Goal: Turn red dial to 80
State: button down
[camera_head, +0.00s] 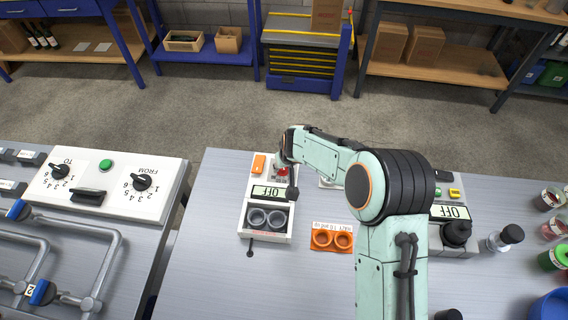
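A white device (246,224) stands on the grey table left of my arm. It has an orange button (258,164), a display reading OFF (268,192), upside down in this view, and two dark round cups at its front. A small patch of red (283,171), likely the red dial, shows at the device's upper right, mostly covered by the end of my arm. Its setting is not readable. My gripper (284,166) is at or just above this red part. I cannot tell whether it touches it, and its fingers are too small and hidden to judge.
An orange two-ring holder (333,239) lies right of the device. Another device with an OFF display (450,212) stands behind my arm, near a flask (505,238) and jars (550,198). A white dial panel (110,186) is left.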

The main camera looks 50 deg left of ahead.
jog(key=m+t+h, duration=0.1)
jog(key=m, duration=0.2)
jog(key=shift+s+m, duration=0.1)
jog(key=shift+m, duration=0.3)
jog(key=m+t+h, duration=0.1)
jog(key=m, duration=0.2)
jog(key=shift+s+a+m, duration=0.1)
jog(key=shift+m, duration=0.2)
jog(key=m+h, duration=0.1)
jog(key=m, duration=0.2)
jog(key=m+t+h, duration=0.1)
jog(key=m, duration=0.2)
jog(key=shift+a, duration=0.15)
jog(key=shift+m, duration=0.4)
jog(key=c, duration=0.9)
grip_release()
jog(key=shift+o, duration=0.3)
